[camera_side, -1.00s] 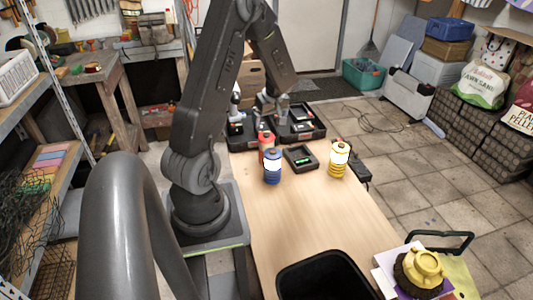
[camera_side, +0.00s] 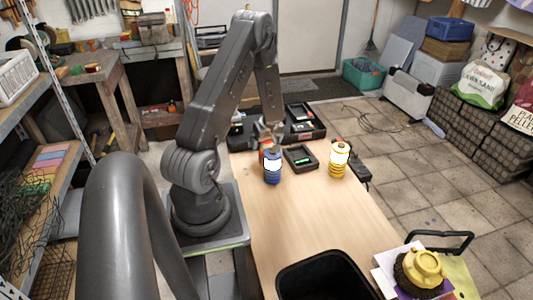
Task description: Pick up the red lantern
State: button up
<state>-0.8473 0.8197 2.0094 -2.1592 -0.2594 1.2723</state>
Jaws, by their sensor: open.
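The red lantern (camera_side: 262,157) stands on the wooden table behind the blue lantern (camera_side: 272,169), which hides most of it. Only a narrow strip of red shows at the blue lantern's left edge. My gripper (camera_side: 270,143) is open and points down at the red lantern's top. Whether its fingers sit around the lantern or just above it, I cannot tell. A yellow lantern (camera_side: 339,160) stands upright to the right.
An open black case (camera_side: 303,124) lies at the table's far end. A black bin (camera_side: 325,277) stands at the near end. The middle of the table (camera_side: 300,215) is bare.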

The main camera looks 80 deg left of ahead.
jog(key=shift+f, duration=0.1)
jog(key=c, duration=1.5)
jog(key=shift+a+r, duration=0.1)
jog(key=shift+r, duration=0.1)
